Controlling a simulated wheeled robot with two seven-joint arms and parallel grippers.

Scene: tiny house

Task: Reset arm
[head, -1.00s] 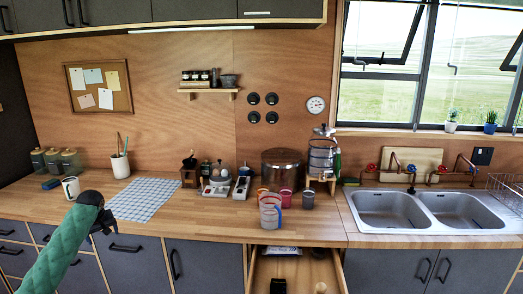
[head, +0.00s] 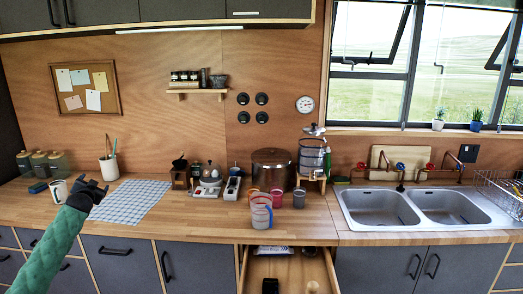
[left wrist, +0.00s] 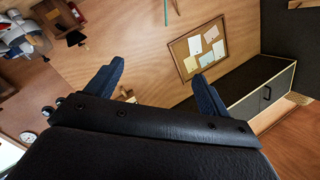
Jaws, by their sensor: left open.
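My left arm, in a green sleeve, comes in from the lower left of the head view. Its gripper (head: 92,187) is in the air over the left end of the wooden counter (head: 190,220), beside a white mug (head: 59,190). In the left wrist view the two dark fingers of the gripper (left wrist: 155,85) stand wide apart with nothing between them. Beyond them are the wood wall and the cork board (left wrist: 203,46). My right gripper is in neither view.
A checked mat (head: 131,203) lies right of the gripper. A pitcher (head: 261,212) stands near the counter's front edge, above an open drawer (head: 290,270). A pencil cup (head: 109,168) and jars (head: 40,163) stand behind the gripper. A double sink (head: 410,208) is at right.

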